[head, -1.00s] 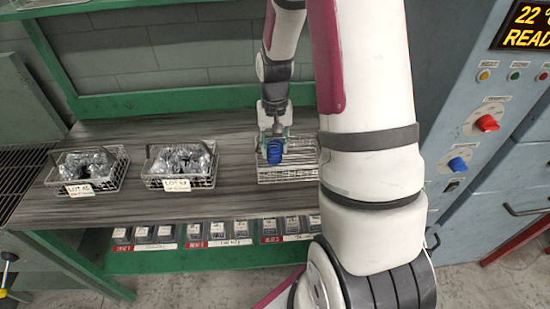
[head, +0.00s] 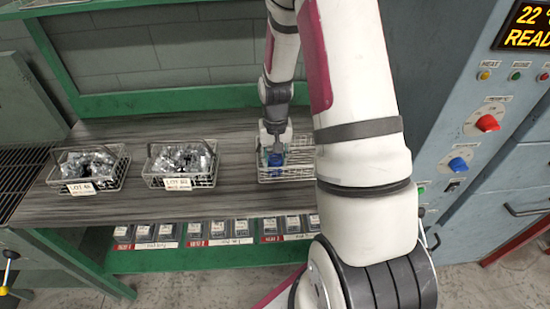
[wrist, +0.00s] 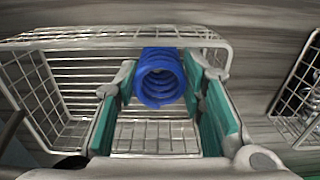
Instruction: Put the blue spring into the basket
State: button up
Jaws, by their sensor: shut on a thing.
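The blue spring (wrist: 160,78) is between the green-padded fingers of my gripper (wrist: 165,105) in the wrist view, which is shut on it. In the head view the spring (head: 276,160) shows just below my gripper (head: 275,148). The empty wire basket (head: 285,178) sits on the dark wood bench at the right, partly behind my arm. The spring is over or inside this basket; its wire floor and walls (wrist: 50,95) surround it in the wrist view. I cannot tell whether the spring touches the basket floor.
Two wire baskets full of metal parts, a labelled left one (head: 112,183) and a middle one (head: 207,181), stand left on the bench (head: 130,205). Small labelled bins (head: 217,228) line the shelf below. A grey control cabinet (head: 455,110) stands at the right.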

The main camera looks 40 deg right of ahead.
aim_at(275, 158)
jog(key=o, duration=1.3)
jog(key=shift+f, duration=0.1)
notch_tip(275, 158, up, 13)
jog(key=s+a+r+n+t, duration=0.1)
jog(key=s+a+r+n, duration=0.15)
jog(key=a+r, duration=0.3)
jog(key=s+a+r+n+t, duration=0.1)
jog(key=s+a+r, duration=0.2)
jog(key=a+r, duration=0.3)
jog(key=shift+s+a+r+n+t, duration=0.55)
jog(key=shift+s+a+r, duration=0.55)
jog(key=shift+s, duration=0.85)
jog(key=shift+s+a+r+n+t, duration=0.55)
jog(key=shift+s+a+r, duration=0.55)
jog(key=shift+s, duration=0.9)
jog(key=shift+s+a+r+n+t, duration=0.55)
jog(key=shift+s+a+r, duration=0.55)
jog(key=shift+s, duration=0.85)
jog(key=shift+d+r, duration=0.15)
